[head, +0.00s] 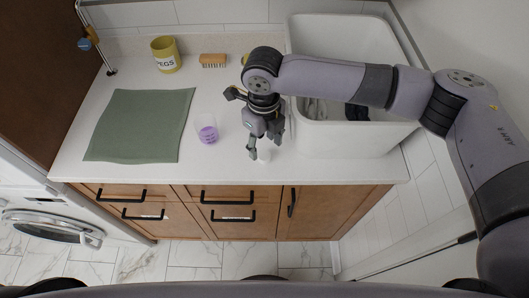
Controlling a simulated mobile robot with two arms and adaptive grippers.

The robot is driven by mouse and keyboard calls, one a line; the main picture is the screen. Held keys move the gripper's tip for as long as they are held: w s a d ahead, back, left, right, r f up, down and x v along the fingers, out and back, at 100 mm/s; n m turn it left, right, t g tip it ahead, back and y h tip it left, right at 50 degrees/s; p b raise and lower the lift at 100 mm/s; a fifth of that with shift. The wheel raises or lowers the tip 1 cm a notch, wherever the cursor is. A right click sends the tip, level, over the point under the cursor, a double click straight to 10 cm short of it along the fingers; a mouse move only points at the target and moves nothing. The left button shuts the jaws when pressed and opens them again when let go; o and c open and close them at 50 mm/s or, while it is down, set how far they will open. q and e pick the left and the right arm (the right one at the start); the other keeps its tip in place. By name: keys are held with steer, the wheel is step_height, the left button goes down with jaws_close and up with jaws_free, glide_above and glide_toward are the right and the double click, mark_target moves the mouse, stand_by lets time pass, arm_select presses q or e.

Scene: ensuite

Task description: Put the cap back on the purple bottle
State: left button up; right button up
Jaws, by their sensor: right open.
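A small clear container with purple in its lower part (207,131) stands on the white counter, right of the green cloth. I cannot tell whether it is the purple bottle. My right gripper (265,142) is open, pointing down over the counter to the right of this container. A small whitish object (263,156) shows just below its fingertips, near the counter's front edge. I cannot tell whether it is the cap, or whether the fingers touch it. No other purple bottle shows clearly; my right arm and gripper hide part of the counter. My left gripper is not in view.
A green cloth (140,125) lies on the left of the counter. A yellow pegs pot (166,55) and a wooden brush (213,60) stand at the back. A deep white basin (350,138) with dark and light cloth inside is on the right, under my right arm.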

mark_target(264, 155)
steer(key=shift+f, duration=0.1)
steer(key=f, duration=0.1)
steer(key=f+p, duration=0.1)
steer(key=f, duration=0.1)
steer(key=f+p, duration=0.1)
steer(key=f, duration=0.1)
steer(key=shift+w, duration=0.3)
steer(key=shift+f, duration=0.1)
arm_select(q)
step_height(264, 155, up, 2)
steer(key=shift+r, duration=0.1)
arm_select(e)
steer(key=shift+c, duration=0.2)
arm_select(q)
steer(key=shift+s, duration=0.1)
arm_select(e)
steer(key=c, duration=0.7)
arm_select(q)
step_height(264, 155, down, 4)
steer(key=b, duration=0.3)
steer(key=shift+b, duration=0.4)
arm_select(e)
step_height(264, 155, up, 20)
steer(key=shift+r, duration=0.1)
